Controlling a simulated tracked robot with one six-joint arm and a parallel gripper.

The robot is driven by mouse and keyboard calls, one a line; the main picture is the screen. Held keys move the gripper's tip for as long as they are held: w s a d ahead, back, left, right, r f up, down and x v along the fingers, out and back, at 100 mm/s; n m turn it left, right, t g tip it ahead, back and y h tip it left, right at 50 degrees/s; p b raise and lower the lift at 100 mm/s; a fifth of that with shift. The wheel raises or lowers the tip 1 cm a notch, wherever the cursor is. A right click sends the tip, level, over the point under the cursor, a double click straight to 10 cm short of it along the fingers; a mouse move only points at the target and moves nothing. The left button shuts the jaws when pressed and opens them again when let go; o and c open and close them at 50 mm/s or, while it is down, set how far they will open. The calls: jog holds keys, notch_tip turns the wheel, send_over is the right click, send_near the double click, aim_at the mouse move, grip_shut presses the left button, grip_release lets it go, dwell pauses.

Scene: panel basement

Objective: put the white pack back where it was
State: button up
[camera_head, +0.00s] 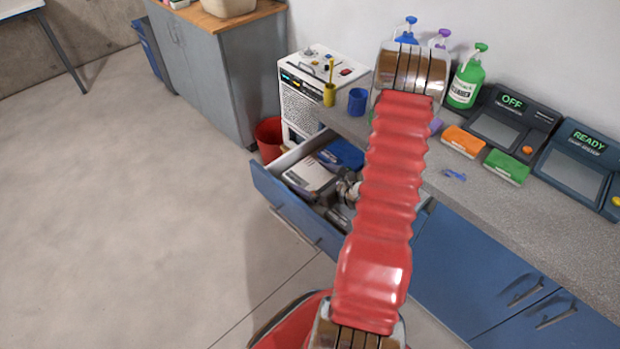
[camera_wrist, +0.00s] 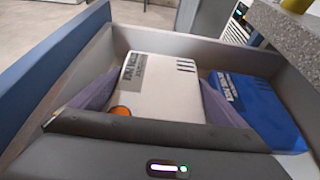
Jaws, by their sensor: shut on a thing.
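The white pack (camera_wrist: 162,84) has dark lettering and stripes on its face. It is inside the open blue-fronted drawer (camera_wrist: 190,42); it also shows in the head view (camera_head: 306,174). My gripper (camera_wrist: 155,100) is shut on the white pack, with a purple-grey finger at each side of it. In the head view my gripper (camera_head: 347,188) is low over the drawer, partly behind my red arm. Whether the pack rests on the drawer floor cannot be told, since its near end is hidden.
A blue pack (camera_wrist: 255,106) lies in the drawer right of the white pack. The grey worktop (camera_head: 470,195) overhangs the drawer's right side. A red bin (camera_head: 268,138) stands behind the drawer. The floor at left is clear.

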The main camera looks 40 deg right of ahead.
jog(key=shift+f, duration=0.6)
jog(key=o, duration=1.1)
jog(key=shift+a, duration=0.1)
jog(key=shift+o, duration=0.4)
jog(key=shift+s+f, duration=0.1)
jog(key=shift+r, duration=0.7)
jog(key=v, duration=1.2)
